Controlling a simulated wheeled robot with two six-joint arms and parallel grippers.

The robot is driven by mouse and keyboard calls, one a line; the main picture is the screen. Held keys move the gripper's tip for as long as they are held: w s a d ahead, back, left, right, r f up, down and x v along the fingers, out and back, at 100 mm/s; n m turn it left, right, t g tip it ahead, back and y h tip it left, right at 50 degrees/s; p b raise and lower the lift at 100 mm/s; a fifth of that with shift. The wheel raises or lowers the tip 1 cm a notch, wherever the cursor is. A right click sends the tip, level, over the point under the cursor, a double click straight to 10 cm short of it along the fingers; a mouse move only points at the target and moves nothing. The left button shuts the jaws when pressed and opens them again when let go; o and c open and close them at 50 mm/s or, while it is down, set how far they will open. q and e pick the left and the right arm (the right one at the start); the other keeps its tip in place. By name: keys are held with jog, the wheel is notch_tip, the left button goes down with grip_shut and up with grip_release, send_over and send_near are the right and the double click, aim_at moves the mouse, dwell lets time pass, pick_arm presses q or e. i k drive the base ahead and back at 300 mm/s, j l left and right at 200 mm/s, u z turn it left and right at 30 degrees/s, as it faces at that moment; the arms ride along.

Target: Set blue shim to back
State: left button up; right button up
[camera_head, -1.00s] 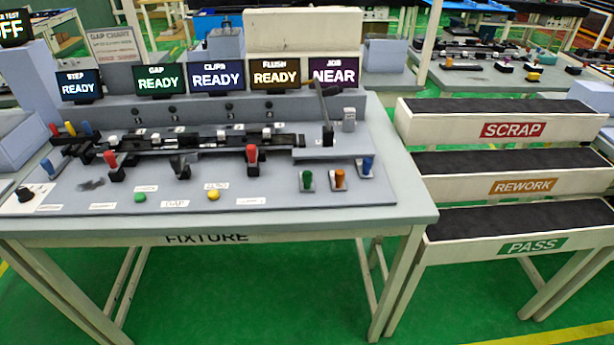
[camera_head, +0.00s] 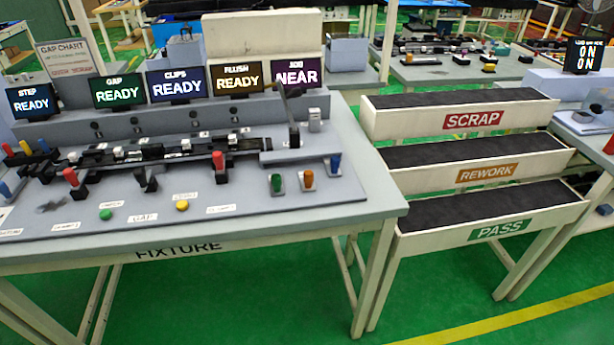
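A blue-handled piece (camera_head: 335,163) stands upright in a small grey holder at the right end of the fixture table (camera_head: 370,195). Orange (camera_head: 308,179) and green (camera_head: 277,183) handled pieces stand to its left in similar holders. Another small blue-topped piece (camera_head: 43,146) is at the far left, beside yellow and orange ones. I cannot tell for certain which blue piece is the shim. Neither of my grippers is in view.
Red-handled clamps (camera_head: 219,162) and a dark rail lie across the fixture. Small screens (camera_head: 176,85) line its back. SCRAP (camera_head: 474,120), REWORK (camera_head: 487,172) and PASS (camera_head: 497,230) bins stand to the right. Green floor is clear in front.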

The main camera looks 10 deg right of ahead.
aim_at(332, 164)
jog(key=i+l+z, duration=0.1)
jog(key=l, duration=0.3)
jog(key=i+l+z, duration=0.1)
jog(key=l, duration=0.25)
jog(key=i+l, duration=0.25)
jog(key=l, duration=0.15)
jog(key=i+l+z, duration=0.15)
jog(key=l, duration=0.2)
jog(key=i+l+z, duration=0.1)
jog(key=l, duration=0.25)
jog(key=i, duration=0.05)
